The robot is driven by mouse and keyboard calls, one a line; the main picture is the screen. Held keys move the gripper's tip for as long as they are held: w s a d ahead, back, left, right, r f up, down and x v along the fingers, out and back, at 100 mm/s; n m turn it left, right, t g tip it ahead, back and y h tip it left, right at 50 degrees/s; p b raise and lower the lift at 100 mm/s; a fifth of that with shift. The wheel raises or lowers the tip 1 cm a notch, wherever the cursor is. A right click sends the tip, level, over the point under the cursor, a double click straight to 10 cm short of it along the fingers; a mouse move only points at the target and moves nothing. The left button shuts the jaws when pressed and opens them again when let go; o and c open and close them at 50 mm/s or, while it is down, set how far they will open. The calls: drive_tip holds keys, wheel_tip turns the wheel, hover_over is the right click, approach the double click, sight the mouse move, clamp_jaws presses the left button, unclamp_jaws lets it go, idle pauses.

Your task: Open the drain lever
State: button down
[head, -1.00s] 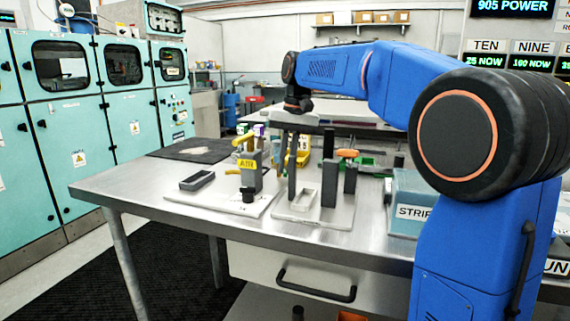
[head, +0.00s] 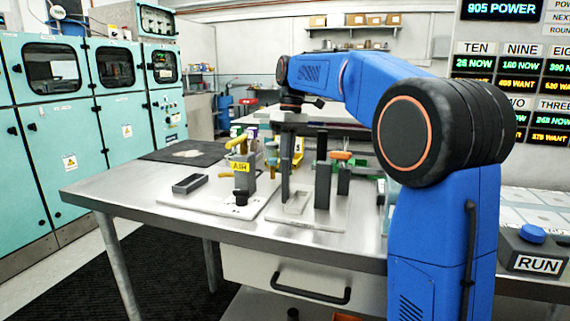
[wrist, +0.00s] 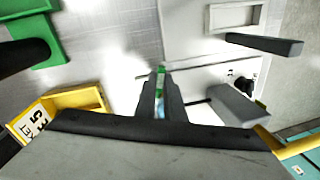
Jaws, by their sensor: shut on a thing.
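No readable DRAIN label shows, so I cannot tell which lever is the drain lever. A yellow lever (head: 236,141) tops the grey post with the AIR label (head: 241,167) on the left plate. An orange lever (head: 341,155) tops a dark post on the right. My gripper (head: 286,198) points down over the right plate (head: 330,217), left of its tall dark post (head: 322,185). In the wrist view my gripper (wrist: 161,80) is shut on a small, thin green and pale blue thing (wrist: 160,104), mostly hidden. The yellow lever (wrist: 272,143) is at lower right there, apart from the fingers.
Yellow (wrist: 80,98) and green (wrist: 45,22) bins stand behind. A RUN button box (head: 532,250) is at right. The table's left front is clear.

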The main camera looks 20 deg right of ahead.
drive_tip(key=shift+w+d+n, duration=0.1)
drive_tip(key=shift+w+n, duration=0.1)
drive_tip(key=shift+n, duration=0.4)
drive_tip(key=c, duration=1.8)
unclamp_jaws()
drive_tip(key=shift+c, duration=0.2)
drive_tip(key=shift+r, duration=0.1)
wheel_tip(320, 180, up, 12)
drive_tip(key=w+d, duration=0.1)
drive_tip(key=shift+w+d, duration=0.2)
drive_tip(key=shift+f, duration=0.2)
